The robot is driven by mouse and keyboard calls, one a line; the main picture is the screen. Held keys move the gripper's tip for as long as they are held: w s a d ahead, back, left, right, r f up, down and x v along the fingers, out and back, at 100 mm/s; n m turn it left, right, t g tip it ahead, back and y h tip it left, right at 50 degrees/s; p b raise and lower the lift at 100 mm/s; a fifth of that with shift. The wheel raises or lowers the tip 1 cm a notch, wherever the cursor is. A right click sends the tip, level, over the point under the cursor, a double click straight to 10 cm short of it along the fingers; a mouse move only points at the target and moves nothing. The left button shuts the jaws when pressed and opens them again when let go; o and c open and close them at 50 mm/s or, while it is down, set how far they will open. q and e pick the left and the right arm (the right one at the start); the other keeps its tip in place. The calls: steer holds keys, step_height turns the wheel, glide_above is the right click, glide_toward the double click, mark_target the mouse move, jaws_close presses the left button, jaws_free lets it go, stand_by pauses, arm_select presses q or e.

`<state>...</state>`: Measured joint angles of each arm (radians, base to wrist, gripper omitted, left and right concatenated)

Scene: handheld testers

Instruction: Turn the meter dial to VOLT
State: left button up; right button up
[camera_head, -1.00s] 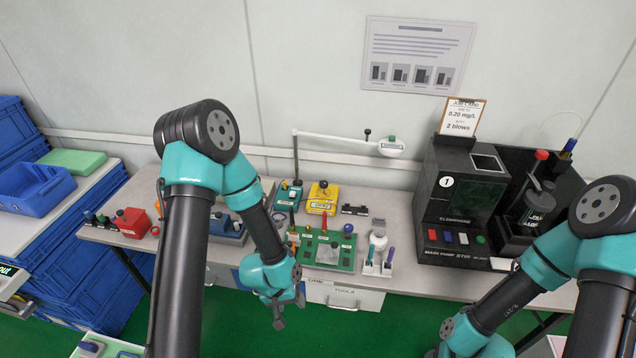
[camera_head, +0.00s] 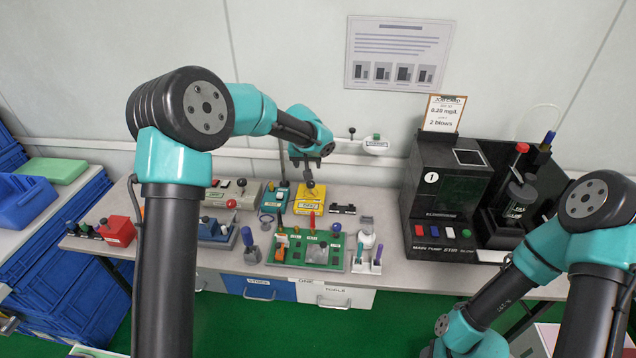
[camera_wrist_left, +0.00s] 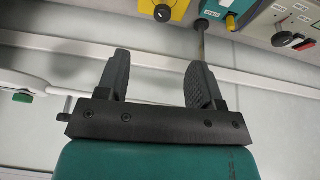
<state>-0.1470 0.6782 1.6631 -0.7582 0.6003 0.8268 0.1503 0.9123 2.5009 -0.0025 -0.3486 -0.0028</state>
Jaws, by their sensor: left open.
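The yellow box (camera_head: 314,207) with a dark round knob (camera_head: 310,184) on top looks like the meter with its dial. It stands toward the back of the bench, and its label is too small to read. In the left wrist view the yellow box (camera_wrist_left: 180,6) and its dark knob (camera_wrist_left: 162,13) show at the top edge. My left gripper (camera_head: 307,163) hangs above and behind the yellow box, apart from it. In the left wrist view the gripper (camera_wrist_left: 160,62) is open, with nothing between its fingers. My right arm is at the lower right; its gripper is out of frame.
A teal device (camera_head: 272,204) stands just left of the yellow box, and a grey box with a red button (camera_head: 232,204) is further left. A green board with posts (camera_head: 322,256) lies in front. A large black machine (camera_head: 445,205) stands to the right. The wall is close behind.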

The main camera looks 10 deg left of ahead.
mark_target(311, 183)
arm_select(q)
steer(key=shift+w+a+r, duration=0.3)
steer(key=shift+w+r, duration=0.25)
steer(key=shift+r, duration=0.05)
steer(key=shift+f, duration=0.15)
steer(key=x, duration=1.7)
steer(key=shift+w+a, duration=0.25)
steer(key=shift+c, duration=0.2)
steer(key=c, duration=0.9)
